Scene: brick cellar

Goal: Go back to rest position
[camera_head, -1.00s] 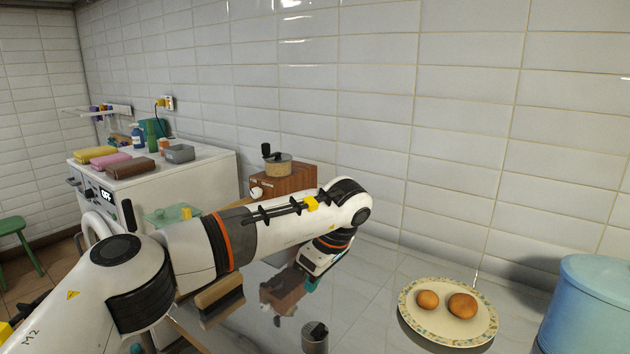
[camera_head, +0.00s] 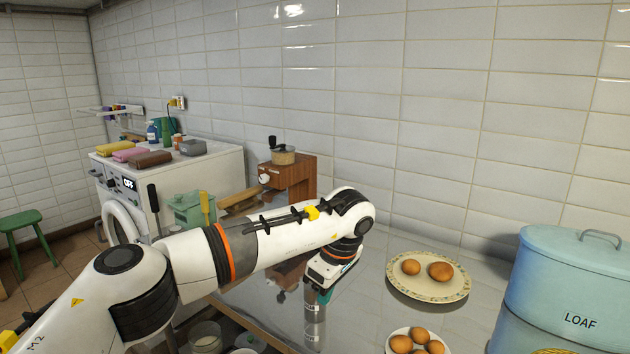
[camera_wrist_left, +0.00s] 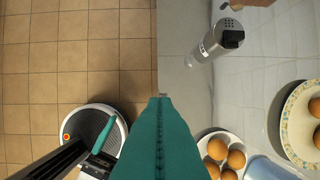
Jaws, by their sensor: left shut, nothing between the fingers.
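My left gripper (camera_head: 319,292) has teal fingers and hangs low over the counter near its front edge. In the left wrist view its fingers (camera_wrist_left: 160,100) are shut together with nothing between them. A metal shaker with a dark top (camera_wrist_left: 213,42) stands on the counter beside the fingers. In the head view the shaker (camera_head: 314,328) is partly hidden by my left gripper. A teal finger-like piece (camera_wrist_left: 104,134) at lower left in the wrist view seems to be part of my right gripper; its jaws cannot be made out.
Right of my left gripper are a plate (camera_head: 395,289) with two eggs, a bowl (camera_head: 389,334) of eggs and a blue LOAF bin (camera_head: 560,275). A wooden grinder (camera_head: 294,178) and a white washing machine (camera_head: 205,172) stand behind the arm. Tiled floor (camera_wrist_left: 60,60) is open left of the counter edge.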

